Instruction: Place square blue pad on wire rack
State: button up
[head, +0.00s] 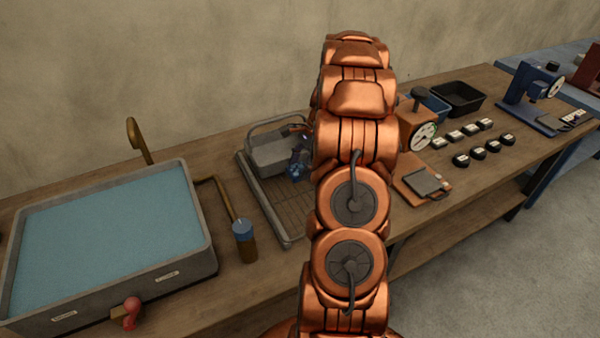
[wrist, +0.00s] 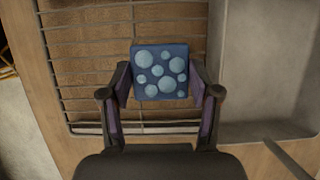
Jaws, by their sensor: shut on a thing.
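The square blue pad (wrist: 160,72), dark blue with pale blue round spots, is between the fingertips in the wrist view. My gripper (wrist: 160,84) is shut on it from its left and right sides. The pad is over the wire rack (wrist: 88,62), near one end of it; whether it touches the wires I cannot tell. In the head view the wire rack (head: 284,213) lies on the bench, and my gripper (head: 298,160) is over it, partly hidden behind my copper arm.
A grey bin (head: 275,152) stands at the rack's back and beside the pad in the wrist view (wrist: 262,75). A water-filled vat (head: 205,250) is left of the rack. A dial press (head: 412,130) and several small labelled blocks (head: 455,137) are to the right.

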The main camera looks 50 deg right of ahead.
jog(key=shift+w+f+p, duration=0.1)
jog(key=shift+f+p, duration=0.7)
jog(key=shift+f, duration=1)
jog(key=o, duration=0.9)
jog(key=shift+d, duration=0.1)
jog(key=b+v, duration=0.3)
jog(key=v, duration=0.9)
jog(key=shift+b, duration=0.35)
jog(key=s+a+r+n+g, duration=0.1)
jog(key=a+r+n, duration=0.15)
jog(key=a, duration=0.55)
jog(key=s+a+r+n+h, duration=0.15)
jog(key=a+n, duration=0.25)
jog(key=a, duration=0.4)
jog(key=s+a+r+n+g, duration=0.1)
jog(key=a+r+n, duration=0.15)
jog(key=a, duration=0.65)
jog(key=s+a+f+n+h, duration=0.1)
jog(key=s+a+n, duration=0.5)
jog(key=s, duration=0.4)
jog(key=s+a+f+n+g+h, duration=0.1)
jog(key=s+a+f+n+h, duration=0.1)
jog(key=s+a+n, duration=0.4)
jog(key=s+a, duration=0.1)
jog(key=s, duration=0.4)
jog(key=shift+f+n, duration=0.15)
jog(key=shift+n, duration=0.25)
jog(key=shift+a, duration=0.15)
